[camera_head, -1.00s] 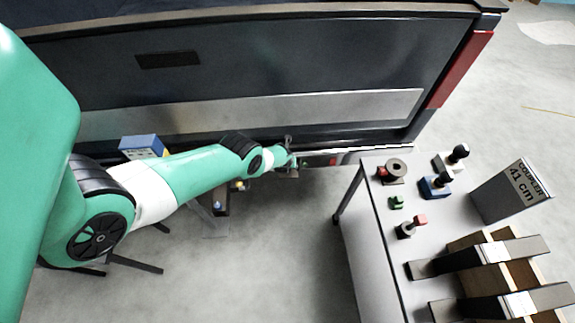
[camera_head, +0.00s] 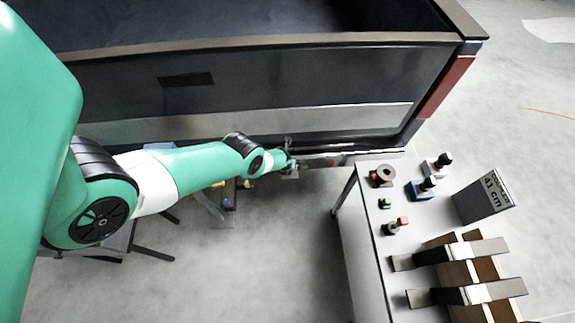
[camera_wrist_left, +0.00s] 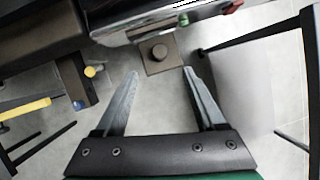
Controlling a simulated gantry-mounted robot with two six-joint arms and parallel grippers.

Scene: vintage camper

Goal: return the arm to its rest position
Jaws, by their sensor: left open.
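My left arm (camera_head: 195,171) is green and white. It reaches in from the left, low along the trailer's dark rear panel. My left gripper (camera_head: 291,166) is small at the arm's end, close to the trailer's lower edge. In the left wrist view the two grey fingers (camera_wrist_left: 161,76) are spread apart with nothing between them. A square dark plate with a round knob (camera_wrist_left: 159,52) lies just beyond the fingertips; I cannot tell any contact. My right gripper is not in view.
A grey table (camera_head: 362,240) at the right carries small coloured fittings, a "41 cm" box (camera_head: 485,197) and dark bars on wooden blocks (camera_head: 462,275). The trailer (camera_head: 250,85) spans the back. A stand with yellow and blue knobs (camera_wrist_left: 78,85) is left of the gripper. Floor between is clear.

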